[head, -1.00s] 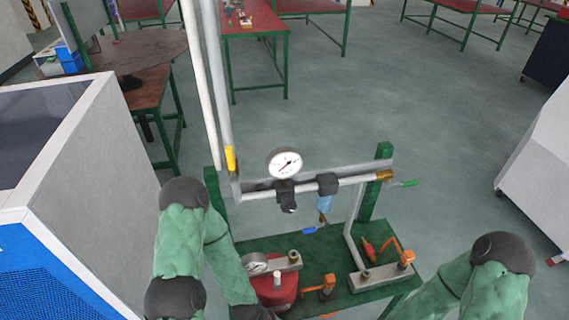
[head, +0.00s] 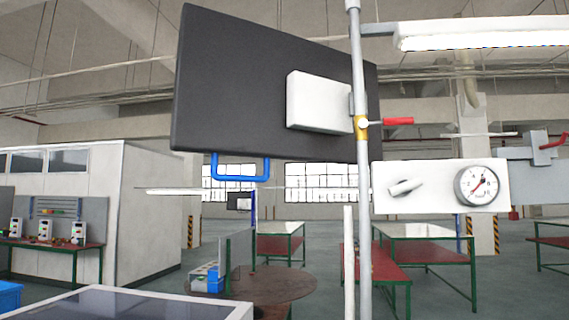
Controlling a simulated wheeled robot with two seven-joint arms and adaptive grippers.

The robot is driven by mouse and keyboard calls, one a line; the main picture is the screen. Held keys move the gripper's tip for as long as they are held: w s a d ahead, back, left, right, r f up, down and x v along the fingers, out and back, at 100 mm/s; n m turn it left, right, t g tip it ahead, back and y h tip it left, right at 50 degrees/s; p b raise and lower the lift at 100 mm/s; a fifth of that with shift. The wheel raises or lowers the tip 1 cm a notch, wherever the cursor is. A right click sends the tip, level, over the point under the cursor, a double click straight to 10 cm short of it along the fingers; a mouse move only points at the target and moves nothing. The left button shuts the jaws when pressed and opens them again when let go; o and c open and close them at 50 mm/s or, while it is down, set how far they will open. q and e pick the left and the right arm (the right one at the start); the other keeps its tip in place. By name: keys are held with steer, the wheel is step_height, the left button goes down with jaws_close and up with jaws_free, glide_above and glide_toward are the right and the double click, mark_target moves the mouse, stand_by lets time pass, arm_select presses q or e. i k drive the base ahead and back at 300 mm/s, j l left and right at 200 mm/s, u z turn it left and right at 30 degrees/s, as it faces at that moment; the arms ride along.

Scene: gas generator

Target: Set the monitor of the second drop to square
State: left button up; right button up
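A large dark flat monitor panel (head: 235,85) hangs high in the head view, beside and partly behind a vertical grey pipe (head: 357,60). Its lower edge slopes slightly down to the right, and its face looks turned at an angle to me. A white box (head: 318,103) sits on the panel near the pipe. A blue U-shaped handle (head: 240,178) hangs below the panel's lower left edge. I cannot tell from this view which drop the panel belongs to. Neither of my grippers shows in the head view.
A red-handled valve (head: 398,121) is on the pipe. A white plate (head: 430,188) with a knob and a round gauge (head: 478,186) is right of it. A lamp (head: 480,35) hangs upper right. A round table (head: 270,285) and red benches (head: 440,254) stand beyond.

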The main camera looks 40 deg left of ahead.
mark_target(243, 88)
steer(key=i+j+u, duration=0.1)
steer(key=j+u, duration=0.3)
steer(key=i+j+u, duration=0.1)
steer(key=u, duration=0.3)
steer(key=j, duration=0.7)
